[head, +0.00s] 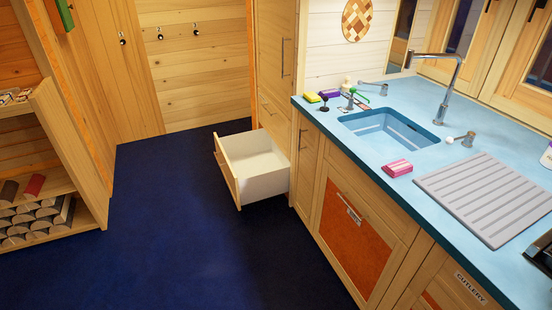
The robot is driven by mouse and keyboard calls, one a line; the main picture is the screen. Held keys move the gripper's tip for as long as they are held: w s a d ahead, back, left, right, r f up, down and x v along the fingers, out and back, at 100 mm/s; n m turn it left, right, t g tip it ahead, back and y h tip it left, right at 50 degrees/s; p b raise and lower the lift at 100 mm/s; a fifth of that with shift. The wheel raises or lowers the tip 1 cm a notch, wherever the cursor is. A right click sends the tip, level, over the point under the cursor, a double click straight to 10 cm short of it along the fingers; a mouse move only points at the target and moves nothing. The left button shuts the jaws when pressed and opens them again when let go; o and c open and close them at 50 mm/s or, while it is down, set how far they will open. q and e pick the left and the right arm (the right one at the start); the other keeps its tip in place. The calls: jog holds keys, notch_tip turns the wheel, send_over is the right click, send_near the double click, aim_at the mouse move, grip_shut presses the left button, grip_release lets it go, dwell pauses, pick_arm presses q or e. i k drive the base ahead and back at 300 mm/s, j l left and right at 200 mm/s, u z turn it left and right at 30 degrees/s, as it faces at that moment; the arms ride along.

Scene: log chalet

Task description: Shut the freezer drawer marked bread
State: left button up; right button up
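An open drawer (228,179) sticks out to the left from the base of the tall wooden cabinet (276,60). Its inside is white and looks empty. It has a wooden front with a handle on its outer side. I cannot read any mark on it, so I cannot tell if it is the bread drawer. Other fronts on the tall cabinet are shut. Neither of my grippers is in view.
A blue counter (420,178) with a sink (385,131), a ridged drainer (490,195) and a pink sponge (398,168) runs along the right. A shelf with logs (35,220) stands at the left. The dark blue floor (190,250) between them is clear.

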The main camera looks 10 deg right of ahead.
aim_at(254, 168)
jog(key=i+j, duration=0.2)
jog(key=i, duration=0.25)
jog(key=i+j+z, duration=0.1)
jog(key=i, duration=0.35)
jog(key=i+j+z, duration=0.1)
jog(key=i+j, duration=0.15)
jog(key=i, duration=0.2)
jog(key=i+l, duration=0.15)
jog(key=i, duration=0.35)
jog(key=i+l, duration=0.15)
jog(key=i, duration=0.4)
